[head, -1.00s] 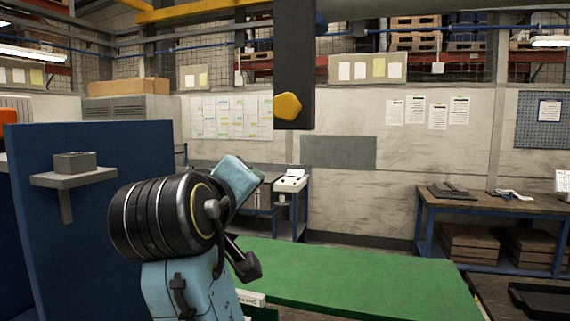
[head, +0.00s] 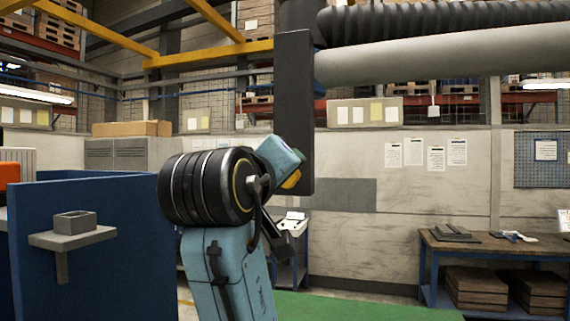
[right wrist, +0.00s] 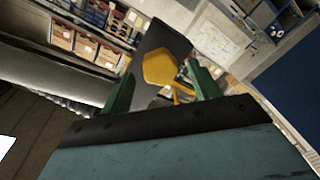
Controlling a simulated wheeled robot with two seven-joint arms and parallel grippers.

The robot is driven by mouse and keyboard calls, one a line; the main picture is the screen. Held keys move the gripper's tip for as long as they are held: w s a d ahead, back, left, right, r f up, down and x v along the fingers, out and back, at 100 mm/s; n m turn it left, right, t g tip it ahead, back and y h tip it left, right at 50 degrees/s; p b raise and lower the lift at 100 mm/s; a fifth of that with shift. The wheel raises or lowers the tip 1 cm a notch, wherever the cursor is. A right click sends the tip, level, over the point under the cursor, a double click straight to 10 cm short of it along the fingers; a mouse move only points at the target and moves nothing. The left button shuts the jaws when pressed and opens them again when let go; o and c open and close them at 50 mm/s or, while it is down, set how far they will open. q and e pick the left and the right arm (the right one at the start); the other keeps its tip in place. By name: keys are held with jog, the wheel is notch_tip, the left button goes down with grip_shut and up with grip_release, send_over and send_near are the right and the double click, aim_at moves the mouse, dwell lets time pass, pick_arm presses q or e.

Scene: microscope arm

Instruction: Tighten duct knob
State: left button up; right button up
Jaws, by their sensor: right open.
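The yellow duct knob (head: 292,180) is on the lower end of a dark upright post (head: 294,110) in the head view. My right gripper (head: 285,160) is right at the knob and hides part of it. In the right wrist view the knob (right wrist: 160,68) shows between the two green fingers of my right gripper (right wrist: 161,72). Gaps show at both sides of the knob, so the jaws look open around it or just in front of it. I cannot tell whether a finger touches it. My left gripper is in no view.
A ribbed dark hose and a thick grey duct (head: 440,60) run to the right from the post's top. A blue partition (head: 110,240) with a small shelf (head: 72,237) stands at left. A green surface (head: 350,306) lies low; a workbench (head: 490,246) stands at right.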

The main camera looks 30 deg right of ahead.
jog(key=shift+p+x, duration=0.35)
jog(key=shift+x, duration=1.35)
